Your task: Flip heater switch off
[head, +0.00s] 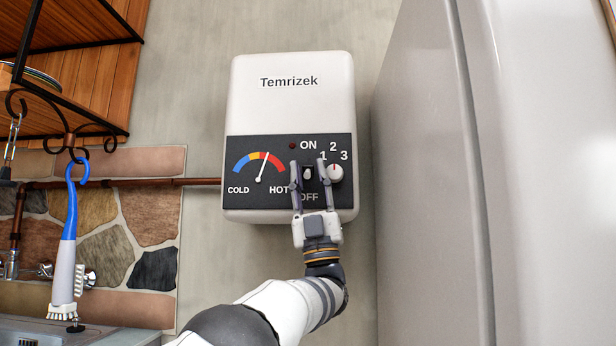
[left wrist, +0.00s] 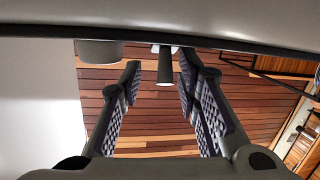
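The white heater (head: 292,100) marked Temrizek hangs on the wall, with a dark control panel on its lower half. Its small switch (head: 307,172) sits between the ON and OFF labels; I cannot tell which way it is tipped. My left gripper (head: 308,165) is open at the panel, one finger on either side of the switch. In the left wrist view the switch (left wrist: 165,66) sticks out between the open fingertips (left wrist: 159,62), closer to the right-hand finger. No firm grip shows. The OFF label is partly covered by the gripper. My right gripper is not in view.
A round white knob (head: 335,173) is just right of the gripper. A small dark red lamp (head: 292,146) and a temperature dial (head: 259,168) are on the panel. A large white cabinet-like body (head: 430,180) stands close on the right. A blue-handled brush (head: 68,240) hangs left.

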